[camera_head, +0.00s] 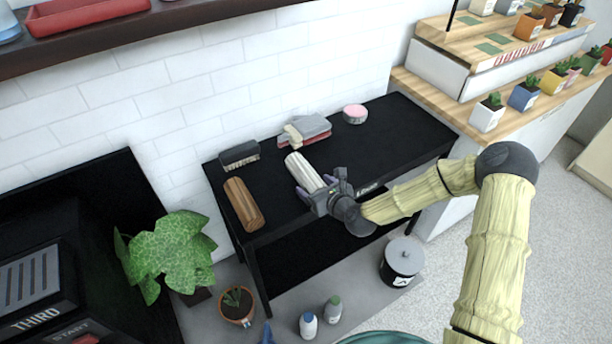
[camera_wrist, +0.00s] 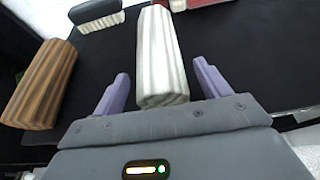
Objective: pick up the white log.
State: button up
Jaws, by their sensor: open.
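The white log (camera_head: 304,171) lies on the black table (camera_head: 400,122), its near end by my gripper. It also shows in the wrist view (camera_wrist: 161,60), pale and ridged, running away from the palm. My gripper (camera_head: 319,193) is open, with its two purple fingers in the wrist view (camera_wrist: 160,88) on either side of the log's near end. Gaps show between the fingers and the log, so they appear apart from it. In the head view the gripper hides part of the log's near end.
A brown log (camera_head: 243,204) lies to the left on the table. A brush (camera_head: 239,155), a folded grey and red stack (camera_head: 305,130) and a pink-topped round item (camera_head: 355,114) sit along the back. The table's right side is clear.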

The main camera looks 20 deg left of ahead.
jog(key=shift+x, duration=1.45)
jog(key=shift+d, duration=0.1)
jog(key=c, duration=1.2)
jog(key=shift+c, duration=0.2)
jog(key=shift+r, duration=0.1)
notch_tip(320, 180, up, 10)
jog(key=shift+f+p, duration=0.1)
jog(key=shift+p, duration=0.5)
